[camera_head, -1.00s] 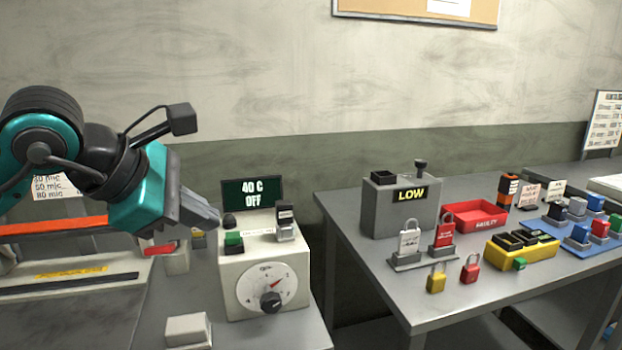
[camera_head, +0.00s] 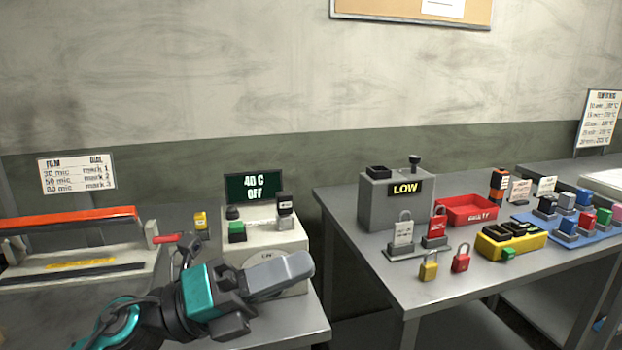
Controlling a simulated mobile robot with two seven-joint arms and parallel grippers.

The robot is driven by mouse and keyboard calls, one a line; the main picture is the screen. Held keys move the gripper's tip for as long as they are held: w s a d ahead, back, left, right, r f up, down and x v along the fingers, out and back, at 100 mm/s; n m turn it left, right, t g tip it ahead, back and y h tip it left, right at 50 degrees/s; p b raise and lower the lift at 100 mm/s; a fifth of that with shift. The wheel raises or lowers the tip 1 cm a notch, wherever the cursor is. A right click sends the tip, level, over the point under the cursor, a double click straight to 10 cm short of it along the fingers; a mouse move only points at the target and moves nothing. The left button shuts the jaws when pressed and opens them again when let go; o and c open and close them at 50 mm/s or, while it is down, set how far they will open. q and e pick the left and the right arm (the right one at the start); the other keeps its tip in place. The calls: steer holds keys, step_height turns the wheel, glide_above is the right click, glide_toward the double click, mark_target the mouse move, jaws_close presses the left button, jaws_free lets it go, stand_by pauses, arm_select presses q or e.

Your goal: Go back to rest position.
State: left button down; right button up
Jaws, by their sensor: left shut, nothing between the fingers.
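My left gripper (camera_head: 305,264) comes in from the lower left over the left bench. It is shut with nothing in it and points right, in front of the cream control box (camera_head: 278,243). It hides most of that box's dial. The box's display (camera_head: 253,188) reads "40 C OFF". My right gripper is not in view.
The orange-armed sealer (camera_head: 70,222) stands at left on the bench. Across a gap, the right table (camera_head: 400,285) bears a grey "LOW" box (camera_head: 390,205), a red tray (camera_head: 467,211), padlocks (camera_head: 461,258) and a yellow tray (camera_head: 511,240). Its front left area is bare.

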arm_select(q)
steer(key=w+a+f+n+t+y, duration=0.1)
steer(key=a+f+n+t+y, duration=0.5)
steer(key=f+n, duration=0.6)
steer(key=w+a+f+n+t+y, duration=0.2)
steer(key=a+f+n+t+y, duration=0.45)
steer(key=n, duration=0.95)
steer(key=s+a+f+n+g+y, duration=0.1)
steer(key=s+f+n+g+y, duration=0.2)
steer(key=s+f, duration=0.3)
steer(key=s+a+f+n+g+y, duration=0.1)
steer(key=s+f+n+g+y, duration=0.2)
steer(key=f, duration=1.1)
steer(key=s+n, duration=0.3)
steer(key=s, duration=0.1)
steer(key=shift+s+a+f, duration=0.2)
steer(key=shift+a+f, duration=0.1)
steer(key=shift+g, duration=0.25)
